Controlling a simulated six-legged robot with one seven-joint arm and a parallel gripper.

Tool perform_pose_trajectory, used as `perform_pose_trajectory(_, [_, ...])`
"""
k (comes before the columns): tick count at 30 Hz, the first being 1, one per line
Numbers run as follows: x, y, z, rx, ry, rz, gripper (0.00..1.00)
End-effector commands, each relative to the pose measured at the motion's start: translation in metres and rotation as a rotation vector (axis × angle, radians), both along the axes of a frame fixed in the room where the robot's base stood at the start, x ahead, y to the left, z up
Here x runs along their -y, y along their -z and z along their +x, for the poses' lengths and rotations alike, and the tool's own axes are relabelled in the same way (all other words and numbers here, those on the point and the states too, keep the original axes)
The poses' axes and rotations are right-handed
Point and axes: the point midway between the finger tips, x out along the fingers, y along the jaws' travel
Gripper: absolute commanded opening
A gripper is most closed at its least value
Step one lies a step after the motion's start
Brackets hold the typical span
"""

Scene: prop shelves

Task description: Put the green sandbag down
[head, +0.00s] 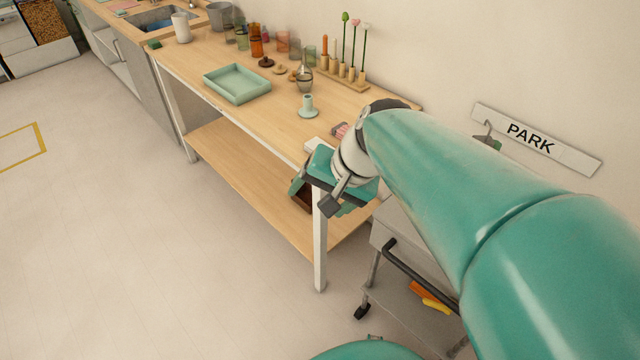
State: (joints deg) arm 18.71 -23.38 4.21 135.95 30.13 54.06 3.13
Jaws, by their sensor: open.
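My gripper (330,202) is at the near right corner of the wooden table, in front of its white leg and just below the tabletop edge. Its jaws are open, but the far finger is hard to make out. No green sandbag shows clearly in or under it. A small dark green lump (155,44) lies at the far left end of the tabletop and may be a sandbag. A dark brown and green shape (301,190) shows partly behind my gripper; I cannot tell what it is.
The table (215,58) holds a pale green tray (237,84), a green candle holder (308,107), glasses and a rack of flowers. Its lower shelf (240,165) is mostly bare. A grey cart (400,250) stands at the right, below a PARK sign (535,138). Left floor is clear.

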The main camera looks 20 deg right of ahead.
Motion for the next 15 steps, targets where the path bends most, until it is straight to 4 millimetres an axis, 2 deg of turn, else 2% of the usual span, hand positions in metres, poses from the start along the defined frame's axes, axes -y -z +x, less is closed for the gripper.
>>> perform_pose_trajectory(1, [-0.007,-0.006,-0.016,0.034,-0.089,-0.093,0.76])
perform_pose_trajectory(3, [-0.009,-0.011,-0.035,0.075,-0.199,-0.221,0.76])
perform_pose_trajectory(6, [-0.008,-0.018,-0.054,0.133,-0.327,-0.376,0.76])
perform_pose_trajectory(10, [-0.004,-0.024,-0.067,0.184,-0.42,-0.496,0.76])
perform_pose_trajectory(15, [-0.001,-0.026,-0.07,0.197,-0.448,-0.537,0.76])
